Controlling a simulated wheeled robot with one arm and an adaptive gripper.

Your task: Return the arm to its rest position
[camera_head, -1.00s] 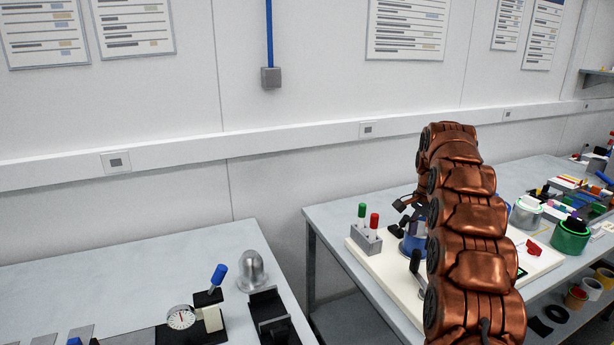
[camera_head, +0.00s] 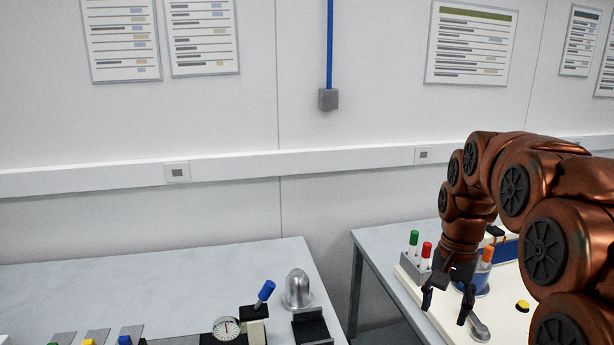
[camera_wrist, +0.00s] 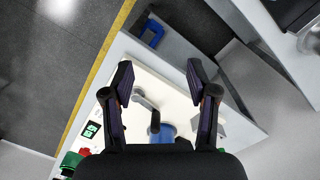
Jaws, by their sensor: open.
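My copper-coloured arm reaches in from the right of the head view and bends down. My gripper (camera_head: 446,304) hangs above the left part of the white board on the right bench, fingers apart and pointing down. Nothing is between its fingers. The wrist view shows the same open gripper (camera_wrist: 160,80), with the white board (camera_wrist: 172,98) below and a grey handle (camera_wrist: 142,98) in the gap between the fingers. The handle lies lower than the fingers. Part of the board is hidden behind my arm in the head view.
A grey rack (camera_head: 413,266) with green- and red-topped items stands left of my gripper. A blue holder (camera_head: 483,277) is close behind it. The left bench (camera_head: 150,285) carries a dial gauge (camera_head: 227,328) and a silver dome (camera_head: 297,290). A gap separates the benches.

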